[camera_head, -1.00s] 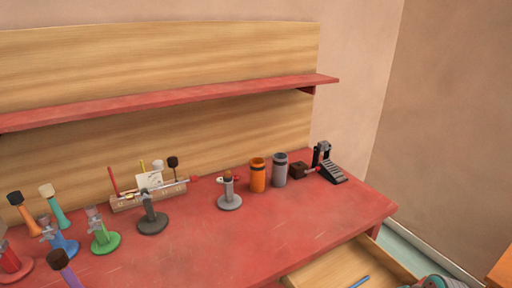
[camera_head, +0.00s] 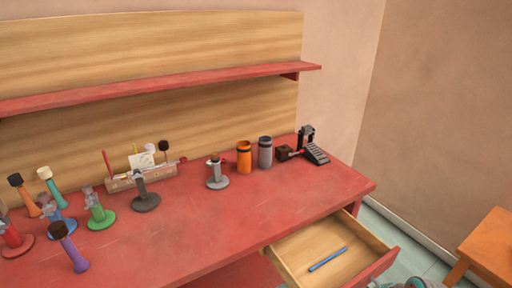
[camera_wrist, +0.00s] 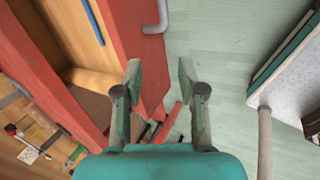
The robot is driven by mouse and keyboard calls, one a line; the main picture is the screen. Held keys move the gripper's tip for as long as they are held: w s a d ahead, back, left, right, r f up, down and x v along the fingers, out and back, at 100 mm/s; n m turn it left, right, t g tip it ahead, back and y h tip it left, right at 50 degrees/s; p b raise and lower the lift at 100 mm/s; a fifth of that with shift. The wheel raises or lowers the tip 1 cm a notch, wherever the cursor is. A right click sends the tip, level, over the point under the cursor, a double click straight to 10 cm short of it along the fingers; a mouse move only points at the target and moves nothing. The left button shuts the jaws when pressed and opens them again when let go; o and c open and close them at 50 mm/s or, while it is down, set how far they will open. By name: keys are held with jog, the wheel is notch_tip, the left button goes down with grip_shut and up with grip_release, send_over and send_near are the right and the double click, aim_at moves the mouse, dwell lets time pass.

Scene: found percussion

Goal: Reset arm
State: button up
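My gripper (camera_wrist: 160,85) shows in the wrist view with its two fingers apart and nothing between them. It is clear of the open drawer (camera_wrist: 62,30) to its left and hangs over the pale green floor (camera_wrist: 210,45). In the head view only a bit of my arm shows at the bottom edge, right of centre, and my gripper cannot be made out there.
The red desk (camera_head: 250,215) holds an orange cup (camera_head: 244,158), a grey cup (camera_head: 265,153), a black pedal (camera_head: 316,153) and several colored stands. The drawer is pulled out with a blue stick (camera_head: 328,259) inside. An orange table (camera_head: 490,245) stands at right.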

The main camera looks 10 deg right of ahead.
jog(key=s+a+f+m+t+h, duration=0.1)
jog(key=s+a+f+m+t, duration=0.1)
jog(key=s+a+f+m, duration=0.35)
jog(key=s+a+f+m+t+h, duration=0.1)
jog(key=s+a+f+m+t, duration=0.1)
jog(key=s+a+m, duration=0.5)
jog(key=s+a+r+m+t, duration=0.2)
jog(key=s+a+r+m, duration=0.1)
jog(key=s+r, duration=0.4)
jog(key=s+a+r+m+t, duration=0.3)
jog(key=s+r+m, duration=0.2)
jog(key=s+r, duration=0.3)
jog(key=s, duration=0.4)
jog(key=shift+r+t+y, duration=0.25)
jog(key=shift+t+y, duration=0.05)
